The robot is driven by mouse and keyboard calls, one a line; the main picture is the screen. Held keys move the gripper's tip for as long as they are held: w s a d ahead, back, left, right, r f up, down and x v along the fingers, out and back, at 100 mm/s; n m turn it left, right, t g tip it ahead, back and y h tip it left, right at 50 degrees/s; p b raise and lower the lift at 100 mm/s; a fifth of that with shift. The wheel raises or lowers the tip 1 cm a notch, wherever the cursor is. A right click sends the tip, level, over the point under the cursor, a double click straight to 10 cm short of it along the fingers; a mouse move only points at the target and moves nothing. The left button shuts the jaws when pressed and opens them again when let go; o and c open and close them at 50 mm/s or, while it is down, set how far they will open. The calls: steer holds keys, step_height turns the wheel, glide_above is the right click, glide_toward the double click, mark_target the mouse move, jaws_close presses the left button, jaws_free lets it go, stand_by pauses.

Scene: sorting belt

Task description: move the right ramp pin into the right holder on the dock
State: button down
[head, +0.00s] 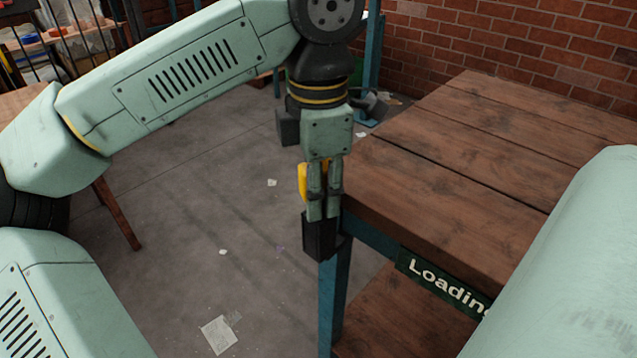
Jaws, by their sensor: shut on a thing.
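My gripper (324,203) points down at the near left corner of the dock (455,165), a brown wooden table with a "Loading" sign. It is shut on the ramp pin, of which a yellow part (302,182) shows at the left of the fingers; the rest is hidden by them. A black box-shaped holder (319,240) is at the dock's corner, directly below the fingers. The fingertips overlap its top in the picture. I cannot tell whether the pin's lower end is inside it or above it. Only this one holder shows.
The dock's top is bare where visible. A blue leg (333,300) and a lower wooden shelf (405,320) are under it. A brick wall (540,40) stands behind. The grey floor (200,230) at left is open, with paper scraps. My own arm hides much of the upper left.

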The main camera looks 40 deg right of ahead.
steer(key=shift+f+b, duration=0.35)
steer(key=shift+f, duration=0.25)
steer(key=shift+s+a+f+b, duration=0.2)
steer(key=shift+f+b, duration=0.15)
steer(key=shift+f, duration=0.15)
steer(key=c, duration=1.7)
jaws_free()
steer(key=o, duration=0.5)
steer(key=shift+w+d+f, duration=0.1)
steer(key=shift+d, duration=0.05)
step_height(320, 180, up, 12)
steer(key=shift+r, duration=0.2)
